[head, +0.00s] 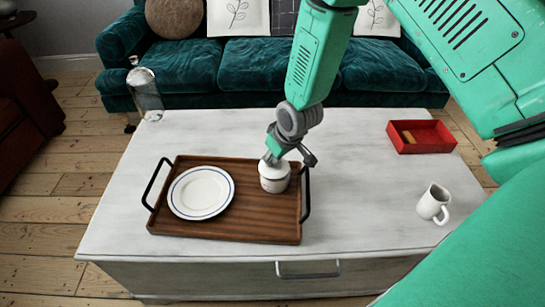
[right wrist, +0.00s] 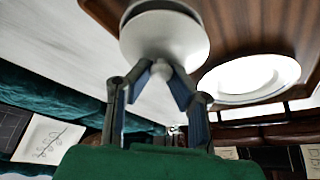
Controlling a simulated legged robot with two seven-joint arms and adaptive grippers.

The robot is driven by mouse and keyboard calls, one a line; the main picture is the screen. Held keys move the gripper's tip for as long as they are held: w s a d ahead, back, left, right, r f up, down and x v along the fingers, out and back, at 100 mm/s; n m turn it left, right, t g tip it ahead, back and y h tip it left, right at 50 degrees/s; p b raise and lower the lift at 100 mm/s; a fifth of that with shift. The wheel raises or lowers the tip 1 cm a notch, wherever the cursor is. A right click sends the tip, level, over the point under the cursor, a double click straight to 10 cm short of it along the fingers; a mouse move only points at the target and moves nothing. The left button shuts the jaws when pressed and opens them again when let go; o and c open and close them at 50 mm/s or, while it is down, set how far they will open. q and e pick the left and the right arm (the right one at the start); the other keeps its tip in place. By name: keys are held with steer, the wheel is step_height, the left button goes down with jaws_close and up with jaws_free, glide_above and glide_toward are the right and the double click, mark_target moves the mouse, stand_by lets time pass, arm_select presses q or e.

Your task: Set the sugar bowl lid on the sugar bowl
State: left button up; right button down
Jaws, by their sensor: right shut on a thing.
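The white sugar bowl (head: 275,184) stands upright at the right end of the wooden tray (head: 240,229). My right gripper (head: 271,158) is directly above it, pointing down. In the right wrist view, its two fingers (right wrist: 163,78) are closed on the knob of the white, round sugar bowl lid (right wrist: 165,38). The lid is over the bowl's mouth, and a dark band shows between the lid and the bowl beyond it. I cannot tell whether the lid touches the rim. My left gripper is not in view.
A white plate with a blue ring (head: 201,192) lies on the tray's left side. The tray has black handles. A white mug (head: 433,204), a red box (head: 421,137) and a glass jar (head: 145,93) stand elsewhere on the pale table. The table's middle right is clear.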

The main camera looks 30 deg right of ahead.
steer(key=shift+d+f, duration=0.2)
steer(key=shift+d, duration=0.2)
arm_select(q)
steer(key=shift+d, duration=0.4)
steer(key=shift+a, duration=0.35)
arm_select(e)
steer(key=shift+a+r, duration=0.1)
steer(key=shift+a, duration=0.2)
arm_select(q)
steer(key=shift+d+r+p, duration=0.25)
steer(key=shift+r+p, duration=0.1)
arm_select(e)
steer(key=shift+d, duration=0.35)
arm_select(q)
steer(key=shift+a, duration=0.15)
arm_select(e)
steer(key=shift+a, duration=0.2)
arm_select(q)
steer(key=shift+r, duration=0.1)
arm_select(e)
steer(key=shift+p, duration=0.3)
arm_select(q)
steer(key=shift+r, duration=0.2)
